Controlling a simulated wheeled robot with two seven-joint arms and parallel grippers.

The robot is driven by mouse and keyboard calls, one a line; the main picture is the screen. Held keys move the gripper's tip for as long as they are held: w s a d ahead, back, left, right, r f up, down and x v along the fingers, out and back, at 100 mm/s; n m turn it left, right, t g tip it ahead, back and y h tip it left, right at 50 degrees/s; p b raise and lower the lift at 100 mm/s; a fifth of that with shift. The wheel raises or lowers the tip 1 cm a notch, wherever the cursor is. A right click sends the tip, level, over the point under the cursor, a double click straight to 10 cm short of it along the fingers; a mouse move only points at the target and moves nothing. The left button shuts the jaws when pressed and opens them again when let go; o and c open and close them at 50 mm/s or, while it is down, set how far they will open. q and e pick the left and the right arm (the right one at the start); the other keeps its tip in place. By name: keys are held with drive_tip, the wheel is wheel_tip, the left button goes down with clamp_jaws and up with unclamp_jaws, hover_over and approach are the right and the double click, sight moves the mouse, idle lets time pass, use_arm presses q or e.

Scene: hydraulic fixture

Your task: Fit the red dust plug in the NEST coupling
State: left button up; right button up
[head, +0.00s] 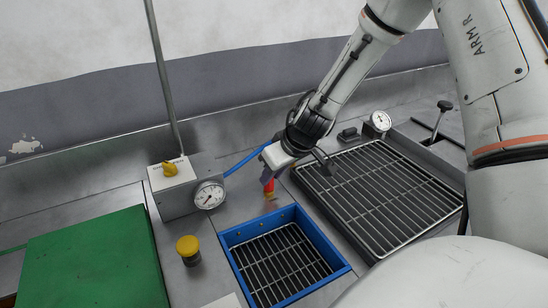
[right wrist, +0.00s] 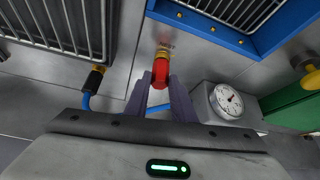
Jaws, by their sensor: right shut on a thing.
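The red dust plug (right wrist: 160,74) is between the fingers of my right gripper (right wrist: 160,88), which is shut on it. It also shows in the head view (head: 269,185) below the fingers of my right gripper (head: 268,178). A brass coupling (right wrist: 162,55) is right at the plug's far end, in line with it; a small label beside it is too small to read. I cannot tell whether the plug is seated in the coupling or only touching it. My left gripper is not in view.
A blue-framed grid tray (head: 232,236) is just in front of the coupling. A larger grate (head: 400,200) is to the right. A gauge box (head: 178,206), a yellow knob (head: 188,245) and a green panel (head: 95,260) are left. A blue hose (head: 245,160) runs behind the gripper.

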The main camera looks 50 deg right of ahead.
drive_tip(key=shift+s+f, duration=0.1)
drive_tip(key=shift+f, duration=0.05)
drive_tip(key=shift+a, duration=0.1)
drive_tip(key=shift+m, duration=0.4)
drive_tip(key=o, duration=1.1)
drive_tip(key=v, duration=1)
drive_tip(key=shift+a, duration=0.15)
